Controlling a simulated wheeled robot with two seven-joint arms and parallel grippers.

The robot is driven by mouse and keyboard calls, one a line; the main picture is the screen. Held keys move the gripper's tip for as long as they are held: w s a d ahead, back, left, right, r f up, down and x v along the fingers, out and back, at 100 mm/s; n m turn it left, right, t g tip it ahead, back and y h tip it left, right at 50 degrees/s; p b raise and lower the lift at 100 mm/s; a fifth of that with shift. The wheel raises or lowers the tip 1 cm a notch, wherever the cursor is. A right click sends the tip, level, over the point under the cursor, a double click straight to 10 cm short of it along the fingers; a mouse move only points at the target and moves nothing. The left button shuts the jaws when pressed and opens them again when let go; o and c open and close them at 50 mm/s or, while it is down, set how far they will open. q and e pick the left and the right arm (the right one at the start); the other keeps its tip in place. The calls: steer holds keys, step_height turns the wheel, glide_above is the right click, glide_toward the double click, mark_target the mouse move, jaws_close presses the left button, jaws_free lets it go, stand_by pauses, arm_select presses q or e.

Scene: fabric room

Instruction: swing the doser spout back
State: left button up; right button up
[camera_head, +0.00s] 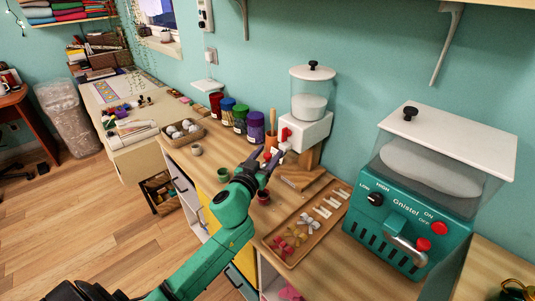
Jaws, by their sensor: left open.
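The doser (309,127) is a white box on a wooden stand, with a clear hopper (311,98) of white material on top and a black knob on its lid. A red lever (286,134) is on its front left face, with a small pale spout (284,147) just below. My left gripper (268,157) is open, its dark fingers pointing up toward the spout. The fingertips are close to the spout; whether they touch it I cannot tell. The gripper hides part of the stand and bench below. My right gripper is not in view.
A wooden tray (278,263) with bows and small pale pieces lies right of my left arm. A teal Gnistel machine (402,225) stands further right. Several coloured jars (256,128) line the wall at left. Small cups (263,197) stand near the gripper.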

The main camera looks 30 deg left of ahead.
arm_select(q)
steer(key=shift+c, duration=0.4)
jaws_close()
stand_by(0.9)
